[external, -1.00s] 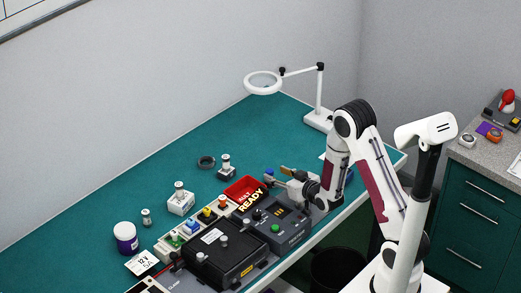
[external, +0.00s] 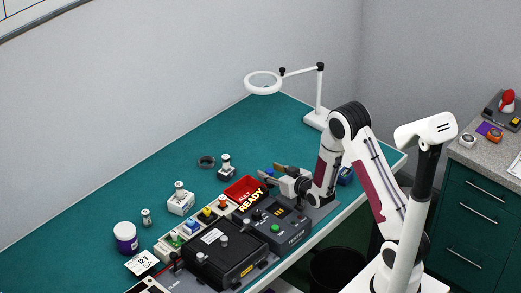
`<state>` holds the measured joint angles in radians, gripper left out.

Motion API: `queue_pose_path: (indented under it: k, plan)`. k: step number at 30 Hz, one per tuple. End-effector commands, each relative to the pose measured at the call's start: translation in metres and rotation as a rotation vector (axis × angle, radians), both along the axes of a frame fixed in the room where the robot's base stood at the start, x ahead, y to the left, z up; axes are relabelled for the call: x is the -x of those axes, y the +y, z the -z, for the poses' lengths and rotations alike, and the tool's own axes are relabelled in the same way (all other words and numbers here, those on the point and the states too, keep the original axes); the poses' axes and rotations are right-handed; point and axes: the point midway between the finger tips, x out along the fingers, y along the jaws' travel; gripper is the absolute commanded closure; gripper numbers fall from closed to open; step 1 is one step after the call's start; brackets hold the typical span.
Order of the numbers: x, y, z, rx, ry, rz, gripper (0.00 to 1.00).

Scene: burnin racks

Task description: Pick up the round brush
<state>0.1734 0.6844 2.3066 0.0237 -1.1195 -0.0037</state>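A thin tan-brown piece (external: 281,167) shows right behind the fingers. It may be the round brush, but most of it is hidden and I cannot tell whether the gripper touches it. No other thing in view is clearly a round brush.
A black case (external: 220,257) lies in front. A white magnifier lamp (external: 318,115) stands behind. The green bench (external: 170,165) is clear at the back left.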

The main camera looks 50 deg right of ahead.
Motion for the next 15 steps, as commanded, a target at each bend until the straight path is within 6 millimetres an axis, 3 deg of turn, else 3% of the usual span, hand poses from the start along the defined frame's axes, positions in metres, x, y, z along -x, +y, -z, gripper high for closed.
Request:
queue_pose_path:
  k: [15]
  plan:
    - [-0.0096,-0.002,0.0029,0.0,0.0,0.0,0.6]
